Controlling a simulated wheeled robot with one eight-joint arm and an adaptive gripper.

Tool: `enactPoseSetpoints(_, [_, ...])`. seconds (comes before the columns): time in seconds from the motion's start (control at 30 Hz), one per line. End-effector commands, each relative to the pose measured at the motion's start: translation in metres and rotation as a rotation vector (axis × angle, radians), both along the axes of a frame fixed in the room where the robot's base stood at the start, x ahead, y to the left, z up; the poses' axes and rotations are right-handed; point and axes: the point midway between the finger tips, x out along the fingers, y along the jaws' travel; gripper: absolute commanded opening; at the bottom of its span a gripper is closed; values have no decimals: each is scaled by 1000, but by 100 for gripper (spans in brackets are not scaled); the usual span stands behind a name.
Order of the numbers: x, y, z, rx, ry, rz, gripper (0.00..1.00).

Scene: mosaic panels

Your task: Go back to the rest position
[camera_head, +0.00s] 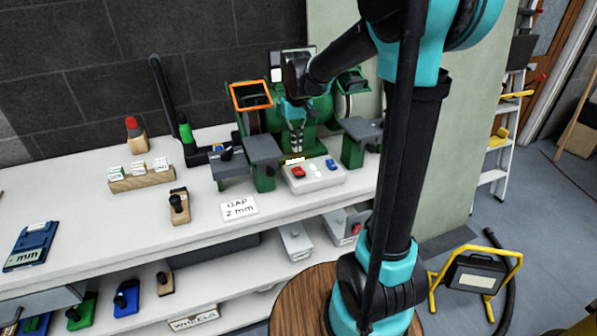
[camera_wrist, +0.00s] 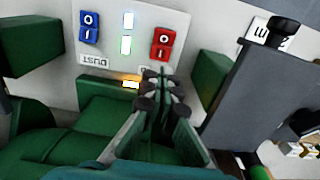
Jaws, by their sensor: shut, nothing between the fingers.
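My gripper (camera_head: 296,139) is shut and empty, in front of the green bench grinder (camera_head: 316,109) on the white bench. In the wrist view my gripper's fingertips (camera_wrist: 153,84) are together, close to the green base of the grinder (camera_wrist: 100,111) near a small lit orange lamp (camera_wrist: 130,85); I cannot tell whether they touch it. The switch panel (camera_head: 315,176) has a red switch (camera_wrist: 162,43) and a blue switch (camera_wrist: 89,27), with lit white marks between them. My arm reaches from the right over the bench.
Grey tool rests (camera_head: 262,150) flank the grinder closely. A "GAP 2 mm" card (camera_head: 239,208), a wooden block with small cards (camera_head: 141,178) and a blue gauge (camera_head: 31,246) lie on the bench. A round wooden stool (camera_head: 300,299) stands in front. A work lamp (camera_head: 475,276) stands on the floor, right.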

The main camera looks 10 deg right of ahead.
Motion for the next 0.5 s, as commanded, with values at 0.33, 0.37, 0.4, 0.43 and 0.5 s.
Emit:
enactPoseSetpoints(0.33, [0,0,0,0,0,0,0])
enactPoseSetpoints(0.37, [0,0,0,0,0,0,0])
enactPoseSetpoints(0.4, [-1,-1,0,0,-1,-1,0])
enactPoseSetpoints(0.43, [-2,-2,0,1,-4,-3,0])
enactPoseSetpoints(0.5, [-9,-7,-3,3,-15,-12,0])
